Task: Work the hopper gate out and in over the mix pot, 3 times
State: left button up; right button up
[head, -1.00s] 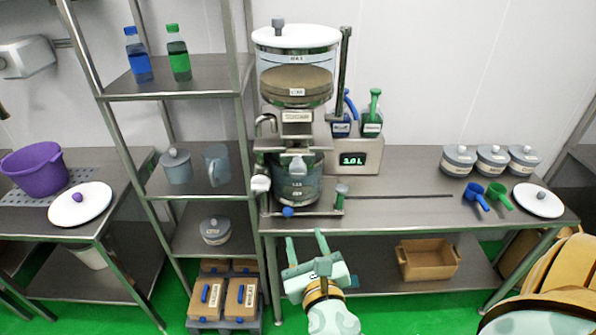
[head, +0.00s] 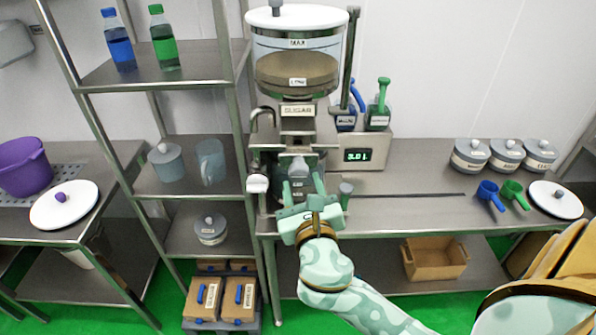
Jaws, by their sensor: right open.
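The hopper (head: 293,72) stands at the back of the bench, clear-walled with a white lid and tan contents inside. Below its outlet a grey gate handle (head: 298,167) points toward me. The clear mix pot (head: 275,187) stands under the outlet, largely hidden by my gripper. My right gripper (head: 303,185) is open. Its two fingers point up and away from me, one on each side just below and in front of the gate handle. I cannot tell whether they touch it. My left gripper is not in view.
A white knob (head: 257,183) sticks out left of the pot and a grey-topped post (head: 345,190) stands right of it. A scale display (head: 357,155) sits behind. Blue (head: 490,193) and green (head: 512,192) scoops lie right. The bench between is mostly clear.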

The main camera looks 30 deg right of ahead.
aim_at(299, 176)
jog(key=b+x, duration=0.1)
jog(key=x, duration=0.3)
jog(key=shift+w, duration=0.2)
jog(key=shift+w+d, duration=0.3)
jog(key=shift+w, duration=0.25)
